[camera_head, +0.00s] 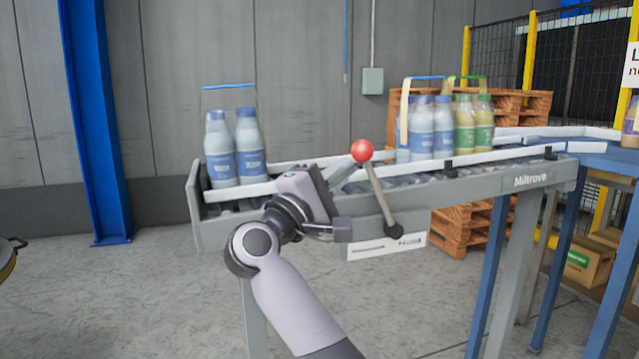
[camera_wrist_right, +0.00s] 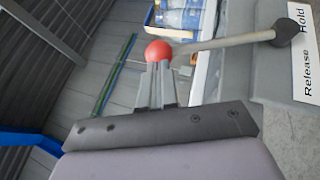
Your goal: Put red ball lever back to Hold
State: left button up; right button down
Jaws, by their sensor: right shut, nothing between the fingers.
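The red ball (camera_head: 362,150) tops a grey lever (camera_head: 379,190) on the conveyor's near side. The lever rises from a dark pivot (camera_head: 394,229) and leans to the left. Below it is a white label plate (camera_head: 385,247); in the right wrist view the label (camera_wrist_right: 303,55) reads Release and Hold. My right gripper (camera_head: 352,172) is at the lever's left, its fingers just below the ball. In the right wrist view its shut, empty fingertips (camera_wrist_right: 157,72) are at the red ball (camera_wrist_right: 158,51); I cannot tell whether they touch it. My left gripper is out of view.
Bottle packs stand on the conveyor (camera_head: 460,182): blue-labelled bottles (camera_head: 235,150) at the left, blue and green ones (camera_head: 445,125) behind the lever. White guide rails (camera_head: 500,155) run along it. A blue post (camera_head: 95,120) stands at left. Floor in front is clear.

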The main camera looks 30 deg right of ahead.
jog(key=shift+x, duration=1)
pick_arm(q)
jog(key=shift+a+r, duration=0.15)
